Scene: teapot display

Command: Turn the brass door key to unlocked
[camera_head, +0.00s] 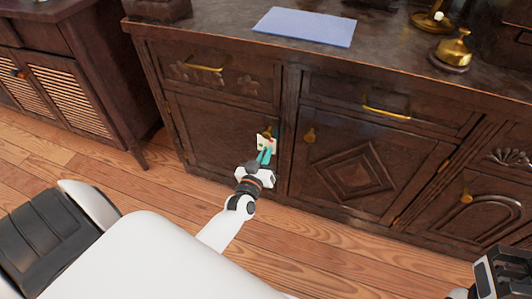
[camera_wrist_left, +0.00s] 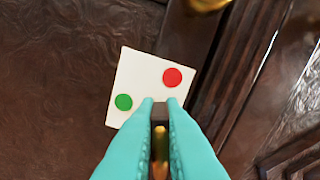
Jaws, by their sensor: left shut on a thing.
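A white square plate (camera_wrist_left: 135,82) with a green dot and a red dot is fixed on the dark wooden left door (camera_head: 210,130); it also shows in the head view (camera_head: 262,140). My left gripper (camera_wrist_left: 160,108) has its teal fingers shut on the brass key (camera_wrist_left: 159,147) just in front of the plate; it also shows in the head view (camera_head: 264,155). The fingers hide most of the key, so its turn angle is hard to tell. The door looks closed.
A brass knob (camera_head: 267,132) sits just above the plate, close to my fingers. Another brass knob (camera_head: 309,136) is on the middle door. A blue mat (camera_head: 305,27) and a brass bell (camera_head: 453,50) are on the cabinet top. The wooden floor in front is clear.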

